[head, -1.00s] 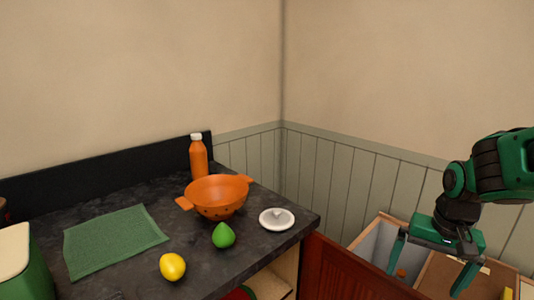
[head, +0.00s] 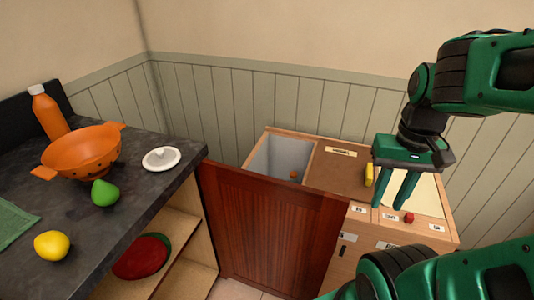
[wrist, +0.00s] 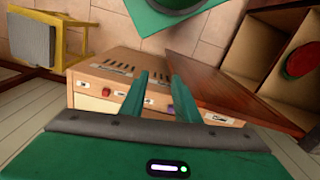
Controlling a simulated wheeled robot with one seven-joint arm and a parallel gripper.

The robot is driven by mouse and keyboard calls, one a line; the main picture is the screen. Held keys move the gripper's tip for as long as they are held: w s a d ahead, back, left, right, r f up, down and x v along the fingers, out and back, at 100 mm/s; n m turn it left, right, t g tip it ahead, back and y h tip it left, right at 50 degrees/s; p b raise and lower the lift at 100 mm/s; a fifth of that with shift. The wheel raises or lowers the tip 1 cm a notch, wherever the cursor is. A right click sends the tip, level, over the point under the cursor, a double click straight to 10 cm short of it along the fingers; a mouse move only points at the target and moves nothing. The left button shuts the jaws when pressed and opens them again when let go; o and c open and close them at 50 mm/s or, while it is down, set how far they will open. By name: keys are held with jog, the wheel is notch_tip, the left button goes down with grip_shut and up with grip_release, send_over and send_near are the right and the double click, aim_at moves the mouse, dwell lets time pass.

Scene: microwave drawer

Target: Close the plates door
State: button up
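The reddish-brown wooden door (head: 275,225) stands swung open from the dark counter's cabinet, jutting right in the head view. The open cabinet (head: 183,225) shows light wooden shelves with a red and green round item (head: 143,256) on one. The door also shows in the wrist view (wrist: 225,90), right of my fingers, with the open shelves (wrist: 285,60) beyond it. My gripper (head: 392,205) is above and right of the door, over the low wooden unit, with its fingers apart and nothing between them. It does not touch the door.
The low wooden unit (head: 340,172), with a grey bin, labels and a red knob (head: 409,217), stands behind and right of the door. The counter (head: 130,215) holds an orange colander (head: 82,152), bottle (head: 48,115), white lid (head: 161,159), green fruit (head: 104,192) and lemon (head: 52,245). A yellow stool (wrist: 45,40) stands apart.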

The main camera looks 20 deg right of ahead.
aim_at(306, 198)
jog(key=shift+w+r, duration=0.1)
jog(key=shift+w, duration=0.3)
jog(key=c, duration=0.5)
jog(key=shift+m+g+y, duration=0.5)
jog(key=shift+m+g, duration=0.1)
jog(key=shift+g, duration=0.2)
jog(key=w, duration=0.8)
jog(key=w+f, duration=0.1)
jog(key=w, duration=0.4)
jog(key=shift+a, duration=0.4)
grip_shut()
jog(key=w+a+f+m+g+y, duration=0.1)
jog(key=w+f, duration=0.2)
jog(key=w, duration=0.3)
jog(key=w+a+f+g+y, duration=0.1)
jog(key=w+f, duration=0.3)
jog(key=w, duration=0.1)
jog(key=shift+s+a+r+x, duration=0.25)
jog(key=shift+a+x, duration=0.1)
jog(key=shift+x, duration=1.55)
jog(key=shift+s+a+r+x, duration=0.1)
jog(key=shift+s+a+x, duration=0.2)
jog(key=shift+x, duration=1.65)
jog(key=shift+s+a+r+x, duration=0.2)
jog(key=shift+a+x, duration=0.15)
jog(key=shift+x, duration=1.55)
